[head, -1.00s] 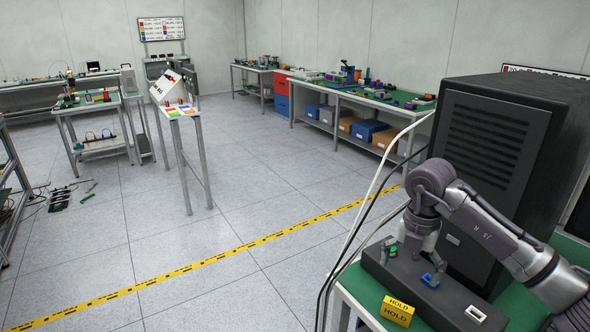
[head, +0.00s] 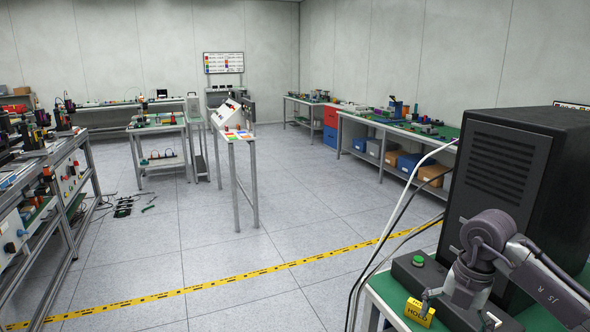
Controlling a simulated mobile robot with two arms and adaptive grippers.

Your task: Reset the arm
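My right arm comes in at the lower right, and its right gripper (head: 460,308) points down over the dark control panel (head: 399,271). The fingers look spread apart with nothing seen between them. One finger is close to the yellow HOLD block (head: 420,312); I cannot tell whether they touch. A green button (head: 418,261) shows on the panel, to the upper left of the gripper. The blue control of the panel is hidden behind my gripper. My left gripper is not in view.
A tall black cabinet (head: 517,190) stands right behind my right arm. Cables hang at the left of the green bench (head: 383,288). The floor beyond is open, crossed by a yellow line (head: 235,281). A workbench (head: 75,190) stands at the left.

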